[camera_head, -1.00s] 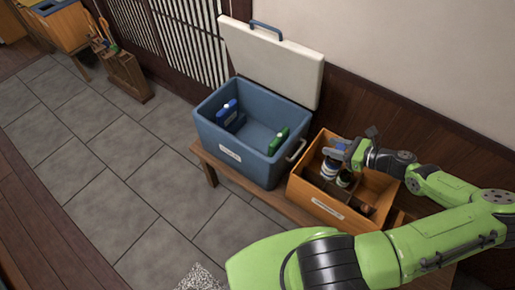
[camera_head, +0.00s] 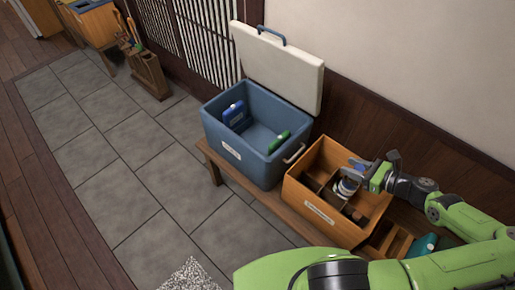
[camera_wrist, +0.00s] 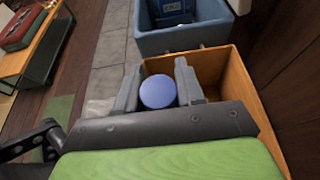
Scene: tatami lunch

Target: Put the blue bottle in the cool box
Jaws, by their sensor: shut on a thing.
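The blue bottle shows in the wrist view as a round blue lid (camera_wrist: 158,92) between the two fingers of my gripper (camera_wrist: 159,88). In the head view my gripper (camera_head: 353,176) is over the wooden crate, shut on the bottle (camera_head: 347,188), whose pale body shows below the fingers. The bottle is upright or nearly so; I cannot tell whether its base touches the crate floor. The blue cool box (camera_head: 231,152) stands left of the crate with its white lid (camera_head: 280,67) open. Inside it are a blue item (camera_head: 235,114) and a green item (camera_head: 278,142).
The wooden crate (camera_head: 322,220) has dividers and sits on a wooden bench (camera_head: 214,157) beside the cool box. A wooden holder with a teal item (camera_head: 421,245) is to its right. The wall is close behind. Tiled floor (camera_head: 120,190) in front is clear.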

